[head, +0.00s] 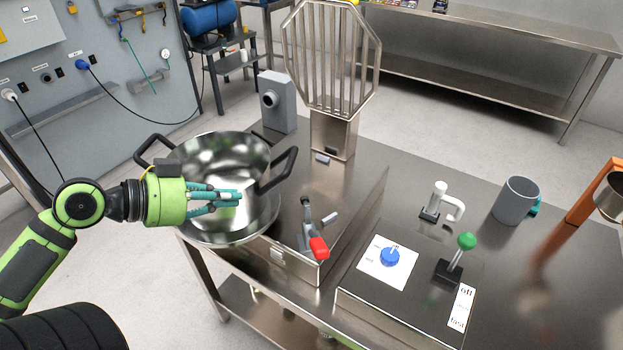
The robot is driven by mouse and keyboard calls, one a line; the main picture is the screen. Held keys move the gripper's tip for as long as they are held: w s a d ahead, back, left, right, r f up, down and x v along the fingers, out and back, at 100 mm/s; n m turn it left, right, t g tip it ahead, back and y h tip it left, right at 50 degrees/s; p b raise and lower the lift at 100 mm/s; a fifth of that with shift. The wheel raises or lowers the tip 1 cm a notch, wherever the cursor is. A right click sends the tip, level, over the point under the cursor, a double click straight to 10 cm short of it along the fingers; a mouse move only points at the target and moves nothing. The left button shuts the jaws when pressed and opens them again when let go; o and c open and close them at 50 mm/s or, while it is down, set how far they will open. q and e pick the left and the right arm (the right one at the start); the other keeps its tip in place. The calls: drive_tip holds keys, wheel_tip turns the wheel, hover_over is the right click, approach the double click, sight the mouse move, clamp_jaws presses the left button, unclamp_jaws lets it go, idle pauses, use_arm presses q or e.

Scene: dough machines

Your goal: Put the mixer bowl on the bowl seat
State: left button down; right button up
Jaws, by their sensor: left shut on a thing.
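The mixer bowl (212,155) is a wide, shiny steel bowl with two black side handles, at the left in the head view. It is over the left corner of the steel table. My left gripper (240,202), with teal fingers, is shut on the bowl at its near side; the exact contact is hard to make out. A round steel edge (250,233) shows below the bowl; I cannot tell whether it is the bowl's own lower part or the bowl seat. The bowl hides what lies under it. My right gripper is not in view.
A barred guard (333,60) on a steel column (333,135) stands behind and right of the bowl. A red-tipped lever (318,247) is close right. A control panel with blue knob (390,257) and green lever (466,241), and a grey mug (515,201), are farther right.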

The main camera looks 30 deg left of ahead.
use_arm(q)
drive_tip(key=w+d+f+p, duration=0.1)
drive_tip(key=w+d+p, duration=0.1)
drive_tip(key=w+d, duration=0.2)
drive_tip(key=w+d+f+p, duration=0.2)
drive_tip(key=w+d+p, duration=0.1)
drive_tip(key=w, duration=0.7)
drive_tip(key=shift+w+d, duration=0.35)
drive_tip(key=shift+d, duration=0.55)
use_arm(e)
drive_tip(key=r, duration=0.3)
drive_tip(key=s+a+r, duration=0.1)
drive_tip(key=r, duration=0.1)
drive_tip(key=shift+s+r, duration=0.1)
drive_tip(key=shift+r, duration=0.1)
use_arm(q)
drive_tip(key=c, duration=1.7)
unclamp_jaws()
drive_tip(key=shift+s+f, duration=0.1)
drive_tip(key=shift+f, duration=0.2)
drive_tip(key=shift+c, duration=0.2)
drive_tip(key=o, duration=0.3)
drive_tip(key=shift+o, duration=0.2)
drive_tip(key=shift+r, duration=0.1)
drive_tip(key=shift+s, duration=0.1)
